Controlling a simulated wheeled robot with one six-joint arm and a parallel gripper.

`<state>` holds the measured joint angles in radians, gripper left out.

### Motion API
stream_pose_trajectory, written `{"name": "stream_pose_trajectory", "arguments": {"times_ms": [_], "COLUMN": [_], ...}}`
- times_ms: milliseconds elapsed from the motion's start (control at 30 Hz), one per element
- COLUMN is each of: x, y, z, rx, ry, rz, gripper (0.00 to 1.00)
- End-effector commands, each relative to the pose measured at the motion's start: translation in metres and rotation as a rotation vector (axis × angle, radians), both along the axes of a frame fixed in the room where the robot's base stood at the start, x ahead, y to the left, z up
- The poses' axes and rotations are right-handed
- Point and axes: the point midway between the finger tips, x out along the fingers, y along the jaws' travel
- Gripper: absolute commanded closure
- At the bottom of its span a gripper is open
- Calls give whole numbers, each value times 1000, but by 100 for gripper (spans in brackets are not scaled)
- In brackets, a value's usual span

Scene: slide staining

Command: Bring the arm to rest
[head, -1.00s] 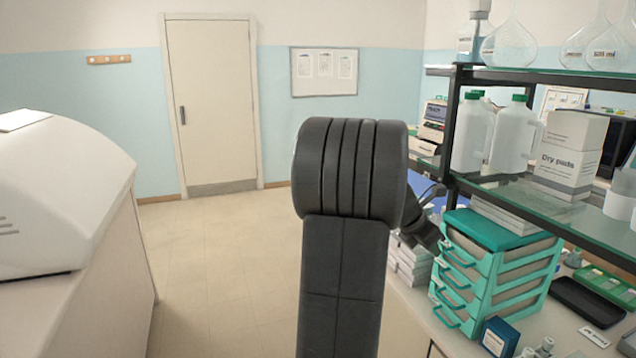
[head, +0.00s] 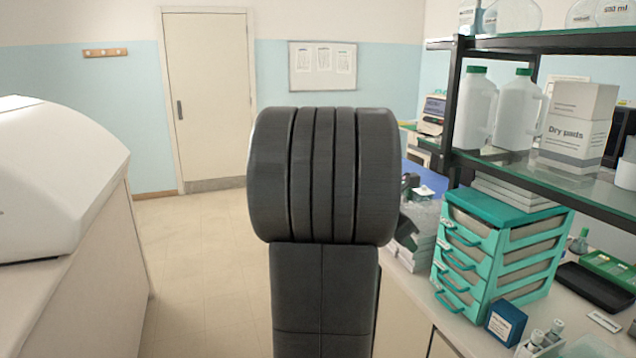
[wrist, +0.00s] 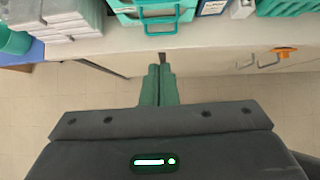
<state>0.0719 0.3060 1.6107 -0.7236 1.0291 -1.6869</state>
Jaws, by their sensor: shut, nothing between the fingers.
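My gripper (wrist: 159,88) shows in the wrist view with its two green fingers together and nothing between them. It is over the floor, in front of the bench edge, and its fingertips point toward the bench. In the head view my dark arm fills the middle of the picture, folded upright, and it hides the gripper there.
A green drawer unit (head: 497,255) stands on the bench at the right, below a glass shelf (head: 545,185) with white bottles and a box of dry pads (head: 575,125). A white machine (head: 55,180) is on the left counter. The floor (head: 200,270) between is clear.

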Motion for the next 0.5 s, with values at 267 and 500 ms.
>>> {"name": "stream_pose_trajectory", "arguments": {"times_ms": [267,500], "x": [-17,-31], "y": [49,86], "z": [-4,7], "rx": [0,1], "ry": [-1,-1], "rz": [5,6], "gripper": [100,100]}}
